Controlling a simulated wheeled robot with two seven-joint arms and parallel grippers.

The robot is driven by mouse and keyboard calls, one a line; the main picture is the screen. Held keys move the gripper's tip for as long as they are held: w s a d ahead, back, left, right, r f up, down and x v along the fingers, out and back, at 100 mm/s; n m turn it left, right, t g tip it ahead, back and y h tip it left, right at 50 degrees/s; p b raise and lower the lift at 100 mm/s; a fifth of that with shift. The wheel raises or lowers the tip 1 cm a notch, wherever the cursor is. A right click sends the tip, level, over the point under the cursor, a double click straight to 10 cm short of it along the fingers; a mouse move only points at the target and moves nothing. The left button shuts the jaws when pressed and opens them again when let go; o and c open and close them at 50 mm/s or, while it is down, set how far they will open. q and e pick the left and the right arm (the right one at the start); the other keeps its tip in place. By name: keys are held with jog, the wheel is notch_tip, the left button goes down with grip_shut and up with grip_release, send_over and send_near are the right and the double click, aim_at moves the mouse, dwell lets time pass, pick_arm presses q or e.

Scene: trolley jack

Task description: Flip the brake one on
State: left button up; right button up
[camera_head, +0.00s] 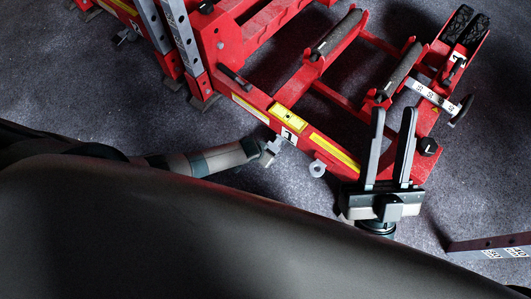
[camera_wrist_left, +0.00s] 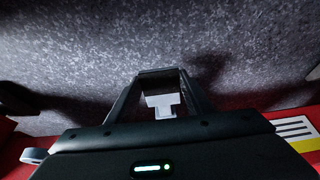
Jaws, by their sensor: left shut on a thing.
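The red trolley jack (camera_head: 262,97) lies across the upper part of the head view. A white tag that seems to read "1" (camera_head: 289,137) sits on its near rail, by a small grey brake lever (camera_head: 274,145). My left gripper (camera_head: 268,152) reaches in from the left and is at this lever. In the left wrist view its fingers (camera_wrist_left: 162,80) are shut on a pale T-shaped piece (camera_wrist_left: 165,104), which seems to be the brake lever. My right gripper (camera_head: 394,110) is open, its two fingers apart and upright in front of the jack's right part.
A grey ring (camera_head: 317,168) and a black knob (camera_head: 428,147) stick out from the jack's near side. Dark rollers (camera_head: 338,33) lie between its rails. A grey perforated bar (camera_head: 490,243) lies at the lower right. Bare dark carpet (camera_head: 60,95) is at the left.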

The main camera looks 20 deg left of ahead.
pick_arm(q)
jog(key=shift+s+a+f, duration=0.15)
jog(key=shift+s+f, duration=0.1)
jog(key=shift+s, duration=0.05)
jog(key=o, duration=1.5)
jog(key=shift+w, duration=0.1)
jog(key=shift+r, duration=0.1)
jog(key=shift+r, duration=0.2)
